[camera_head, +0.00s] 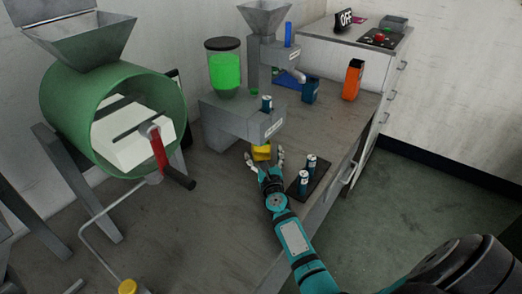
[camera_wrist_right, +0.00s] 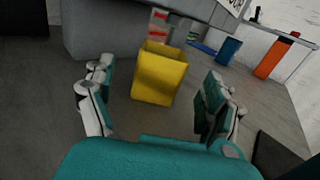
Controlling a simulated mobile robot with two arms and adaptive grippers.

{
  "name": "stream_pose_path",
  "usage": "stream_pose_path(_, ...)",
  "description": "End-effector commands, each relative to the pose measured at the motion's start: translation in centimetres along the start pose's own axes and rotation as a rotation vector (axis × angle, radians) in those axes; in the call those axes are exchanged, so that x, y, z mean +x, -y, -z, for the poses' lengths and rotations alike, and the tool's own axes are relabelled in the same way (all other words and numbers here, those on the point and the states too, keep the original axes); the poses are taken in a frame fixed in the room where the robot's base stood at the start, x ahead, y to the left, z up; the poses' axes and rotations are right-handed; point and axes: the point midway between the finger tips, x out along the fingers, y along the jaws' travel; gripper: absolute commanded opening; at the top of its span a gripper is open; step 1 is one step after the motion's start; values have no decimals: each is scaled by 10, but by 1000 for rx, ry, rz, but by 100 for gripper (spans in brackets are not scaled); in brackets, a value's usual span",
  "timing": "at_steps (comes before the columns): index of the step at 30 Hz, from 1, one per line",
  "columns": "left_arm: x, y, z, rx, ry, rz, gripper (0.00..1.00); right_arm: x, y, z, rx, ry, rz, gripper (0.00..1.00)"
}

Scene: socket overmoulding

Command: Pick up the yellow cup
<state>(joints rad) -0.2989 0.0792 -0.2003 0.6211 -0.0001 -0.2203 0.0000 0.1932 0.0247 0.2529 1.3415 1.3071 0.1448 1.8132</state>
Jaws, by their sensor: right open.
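The yellow cup (camera_head: 261,152) stands on the grey table in front of a grey dispensing machine. In the right wrist view the cup (camera_wrist_right: 159,74) is upright and open at the top, just beyond and between the fingers. My right gripper (camera_head: 265,161) is open, with its fingers apart on either side of the near side of the cup; the right wrist view shows the gripper (camera_wrist_right: 158,100) empty. In the head view the gripper partly hides the cup's lower part. My left gripper is not in view.
The grey machine (camera_head: 222,115) stands close behind the cup. A dark mat (camera_head: 318,187) with two small labelled cylinders lies right of my gripper. A blue container (camera_head: 310,90) and an orange one (camera_head: 352,79) stand farther back. A green drum (camera_head: 75,115) stands at left.

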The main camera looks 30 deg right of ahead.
Motion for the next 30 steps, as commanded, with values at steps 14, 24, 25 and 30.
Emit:
stream_pose_path(14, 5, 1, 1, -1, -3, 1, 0, 41, 2, -2, -1, 2, 0, 87)
stream_pose_path(24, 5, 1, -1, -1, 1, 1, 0, 41, 2, -2, -1, 1, 0, 53)
stream_pose_path(25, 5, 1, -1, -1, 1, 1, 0, 41, 2, -2, -1, 1, 0, 49)
stream_pose_path(30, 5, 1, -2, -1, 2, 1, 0, 41, 2, -2, -1, 1, 0, 26)
